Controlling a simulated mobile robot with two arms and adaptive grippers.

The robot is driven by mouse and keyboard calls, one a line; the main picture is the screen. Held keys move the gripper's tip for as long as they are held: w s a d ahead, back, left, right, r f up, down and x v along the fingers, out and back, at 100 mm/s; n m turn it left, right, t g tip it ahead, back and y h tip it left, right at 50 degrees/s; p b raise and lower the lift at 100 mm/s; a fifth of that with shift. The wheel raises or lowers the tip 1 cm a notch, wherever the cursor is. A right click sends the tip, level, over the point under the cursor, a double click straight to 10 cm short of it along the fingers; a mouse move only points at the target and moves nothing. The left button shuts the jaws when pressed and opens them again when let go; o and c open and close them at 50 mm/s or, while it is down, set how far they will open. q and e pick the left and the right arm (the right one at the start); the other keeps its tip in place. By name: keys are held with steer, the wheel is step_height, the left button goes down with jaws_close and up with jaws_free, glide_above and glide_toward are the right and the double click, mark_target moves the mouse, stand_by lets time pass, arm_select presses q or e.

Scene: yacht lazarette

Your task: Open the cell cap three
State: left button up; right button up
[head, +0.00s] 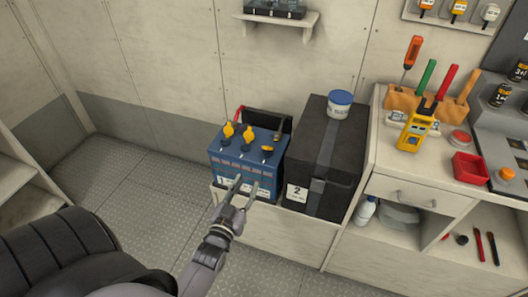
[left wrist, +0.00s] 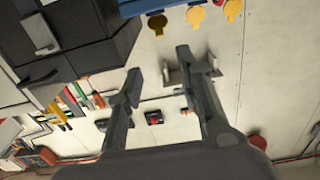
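The blue battery (head: 240,172) stands in an open-topped bin left of a black box, with a "1" label on its front. Three yellow cell caps are in a row on its top: left (head: 228,130), middle (head: 248,134) and right (head: 267,149). The left and middle caps stand raised; the right one sits lower, and I cannot tell how far open it is. Cap numbers are too small to read. In the left wrist view the caps (left wrist: 196,16) show at the top edge. My left gripper (head: 246,182) is open and empty before the battery's front, apart from the caps. My right gripper is not in view.
The black box (head: 331,150) labelled "2" stands right of the battery, with a blue-lidded tub (head: 339,104) on it. A red handle or cable shows behind the battery. A workbench (head: 405,188) with tools is at the right. The floor (head: 140,190) at left is clear.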

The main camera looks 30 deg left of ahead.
mark_target(267, 148)
arm_select(q)
steer(key=x, duration=1.5)
steer(key=shift+w, duration=0.4)
steer(key=shift+s, duration=0.1)
jaws_close()
